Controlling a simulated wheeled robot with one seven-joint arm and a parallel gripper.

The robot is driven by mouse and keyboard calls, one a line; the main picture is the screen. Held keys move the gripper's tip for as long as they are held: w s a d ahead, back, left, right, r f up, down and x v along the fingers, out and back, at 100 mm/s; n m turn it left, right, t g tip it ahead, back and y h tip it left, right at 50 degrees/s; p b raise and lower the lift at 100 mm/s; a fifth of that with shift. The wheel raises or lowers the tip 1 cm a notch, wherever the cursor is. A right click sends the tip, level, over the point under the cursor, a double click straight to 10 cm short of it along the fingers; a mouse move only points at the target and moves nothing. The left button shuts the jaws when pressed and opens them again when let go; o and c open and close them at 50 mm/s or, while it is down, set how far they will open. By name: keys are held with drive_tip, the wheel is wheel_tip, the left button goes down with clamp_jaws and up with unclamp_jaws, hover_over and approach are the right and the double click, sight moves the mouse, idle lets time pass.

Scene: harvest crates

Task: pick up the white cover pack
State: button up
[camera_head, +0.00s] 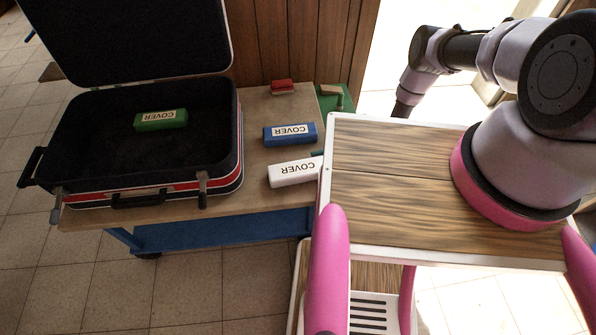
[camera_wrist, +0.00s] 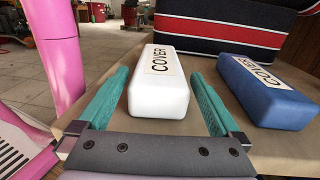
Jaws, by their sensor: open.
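The white cover pack (camera_head: 293,172) lies on the wooden table top at its right front, partly hidden by the edge of my own deck. In the wrist view the white cover pack (camera_wrist: 160,97) sits straight ahead with its label up. My gripper (camera_wrist: 160,76) is open, with one teal finger on each side of the pack and a visible gap to each. In the head view my gripper is mostly hidden; only a small dark green bit shows beside the pack.
A blue cover pack (camera_head: 290,134) lies just behind the white one; in the wrist view it is close on the right (camera_wrist: 265,95). An open black suitcase (camera_head: 75,190) holds a green cover pack (camera_head: 160,120). A red item (camera_head: 282,87) and a green item (camera_head: 333,93) are farther back.

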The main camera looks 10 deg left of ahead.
sight(305, 166)
drive_tip(key=x, duration=0.6)
drive_tip(key=shift+a, duration=0.1)
drive_tip(key=c, duration=1.4)
drive_tip(key=shift+r, duration=0.15)
wheel_tip(305, 166, up, 9)
drive_tip(key=shift+r, duration=0.15)
drive_tip(key=shift+s+r, duration=0.1)
drive_tip(key=shift+r, duration=0.15)
